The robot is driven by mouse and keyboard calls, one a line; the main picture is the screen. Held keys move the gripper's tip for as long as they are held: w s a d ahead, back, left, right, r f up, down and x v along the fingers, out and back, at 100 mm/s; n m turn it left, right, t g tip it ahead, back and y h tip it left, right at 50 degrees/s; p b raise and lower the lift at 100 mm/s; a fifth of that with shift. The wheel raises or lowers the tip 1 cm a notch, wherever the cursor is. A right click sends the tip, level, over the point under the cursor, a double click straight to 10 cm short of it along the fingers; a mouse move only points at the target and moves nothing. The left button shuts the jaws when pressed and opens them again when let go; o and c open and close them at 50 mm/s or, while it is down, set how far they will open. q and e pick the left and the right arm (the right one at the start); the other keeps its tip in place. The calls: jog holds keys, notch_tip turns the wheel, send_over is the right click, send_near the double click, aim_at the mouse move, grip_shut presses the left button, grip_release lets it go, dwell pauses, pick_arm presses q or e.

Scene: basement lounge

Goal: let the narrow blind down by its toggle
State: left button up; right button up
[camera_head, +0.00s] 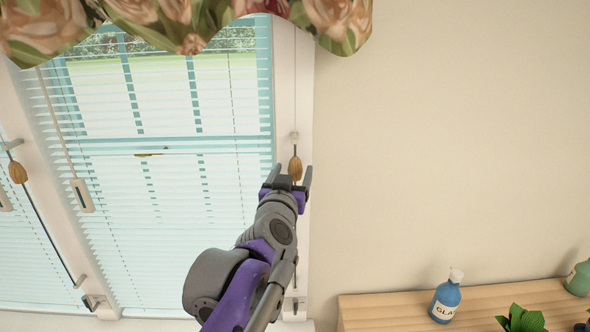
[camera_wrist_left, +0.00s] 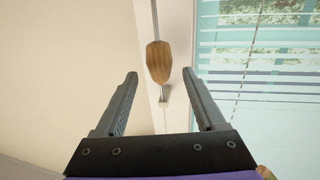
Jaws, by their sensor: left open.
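A wooden, acorn-shaped toggle (camera_head: 295,168) hangs on a thin cord along the white window frame, right of a slatted blind (camera_head: 165,180). My left gripper (camera_head: 292,175) is open at the toggle's height, its fingers on either side of it in the head view. In the left wrist view the toggle (camera_wrist_left: 159,62) appears between and just beyond the open fingertips (camera_wrist_left: 160,76), touching neither. The blind's pale slats cover the window and the outdoors shows through them. Which blind is the narrow one I cannot tell. My right gripper is out of view.
A second wooden toggle (camera_head: 17,172) and a white cord handle (camera_head: 82,196) hang at the left. A floral valance (camera_head: 335,22) crosses the top. A wooden shelf (camera_head: 390,312) at lower right holds a blue bottle (camera_head: 446,298), a green bottle and a plant. The wall (camera_head: 440,140) is bare.

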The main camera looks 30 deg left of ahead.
pick_arm(q)
jog(key=b+v, duration=0.1)
jog(key=v, duration=0.6)
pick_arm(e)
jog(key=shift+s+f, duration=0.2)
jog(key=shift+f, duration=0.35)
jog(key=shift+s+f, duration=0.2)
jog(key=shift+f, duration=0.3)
pick_arm(q)
jog(key=s+d+f+m+g+h, duration=0.2)
jog(key=s+d+f+g+h, duration=0.3)
jog(key=f, duration=0.6)
jog(key=d+f+m+h, duration=0.3)
jog(key=d+f, duration=0.4)
jog(key=f, duration=0.4)
jog(key=s+f+n+g+y, duration=0.1)
jog(key=s+f+g, duration=0.5)
jog(key=s+f, duration=0.7)
notch_tip(320, 180, down, 3)
jog(key=shift+s+a+f+g+y, duration=0.1)
jog(key=shift+s+a+g+y, duration=0.2)
jog(key=shift+a+y, duration=0.15)
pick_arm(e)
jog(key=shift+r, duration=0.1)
